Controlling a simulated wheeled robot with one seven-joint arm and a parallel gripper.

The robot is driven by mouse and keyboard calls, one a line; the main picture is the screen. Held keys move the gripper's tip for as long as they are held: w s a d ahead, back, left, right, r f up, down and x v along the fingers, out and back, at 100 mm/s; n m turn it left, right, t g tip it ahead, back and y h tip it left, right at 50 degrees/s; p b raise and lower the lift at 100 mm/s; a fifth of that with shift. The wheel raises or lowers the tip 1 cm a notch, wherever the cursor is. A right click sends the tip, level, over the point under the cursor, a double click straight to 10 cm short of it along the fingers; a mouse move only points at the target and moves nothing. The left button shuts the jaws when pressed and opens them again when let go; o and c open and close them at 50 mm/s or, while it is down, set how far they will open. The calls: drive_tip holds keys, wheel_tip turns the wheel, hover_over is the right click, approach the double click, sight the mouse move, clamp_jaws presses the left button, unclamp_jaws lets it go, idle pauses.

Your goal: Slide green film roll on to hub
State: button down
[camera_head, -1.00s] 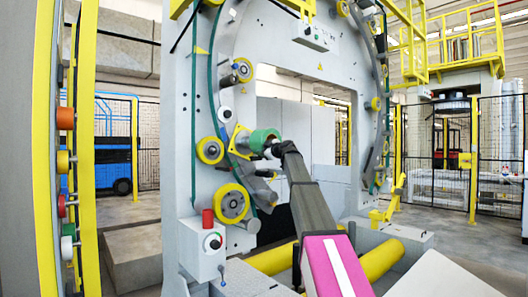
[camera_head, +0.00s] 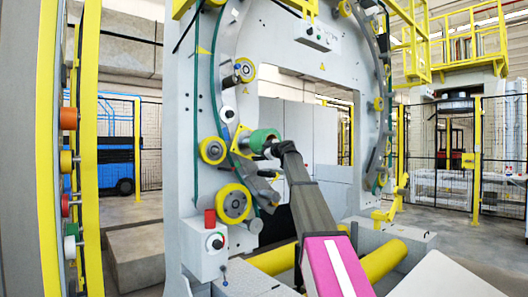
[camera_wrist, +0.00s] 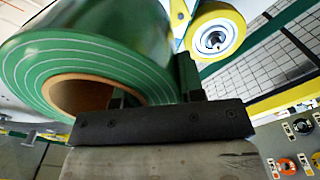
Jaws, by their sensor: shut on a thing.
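The green film roll (camera_head: 262,139) is at the end of my arm, beside the wrapping ring of the grey machine. In the wrist view the roll (camera_wrist: 150,50) fills the upper left, with its brown cardboard core (camera_wrist: 75,95) facing the camera. My gripper (camera_head: 272,150) is shut on the roll's near edge; in the wrist view its dark fingers (camera_wrist: 155,98) reach into and beside the roll. A yellow bracket (camera_head: 238,138) is right at the roll's left side. The hub itself cannot be made out; the roll or machine parts may hide it.
Yellow rollers (camera_head: 213,150) and (camera_head: 234,203) sit on the machine frame close to the roll. A control box with a red top (camera_head: 209,218) stands below left.

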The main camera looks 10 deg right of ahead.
sight(255, 153)
drive_tip(key=shift+x, duration=3.45)
drive_tip(key=c, duration=0.7)
unclamp_jaws()
drive_tip(key=shift+r, duration=0.1)
drive_tip(key=shift+o, duration=0.2)
drive_tip(key=shift+r, duration=0.1)
drive_tip(key=shift+w+r, duration=0.1)
drive_tip(key=shift+w, duration=0.1)
drive_tip(key=shift+d, duration=0.1)
drive_tip(key=shift+c, duration=0.3)
drive_tip(key=shift+o, duration=0.3)
drive_tip(key=shift+s+d, duration=0.25)
drive_tip(key=shift+s, duration=0.3)
drive_tip(key=v, duration=1)
drive_tip(key=shift+a+f, duration=0.15)
drive_tip(key=shift+f, duration=0.15)
drive_tip(key=shift+c, duration=0.3)
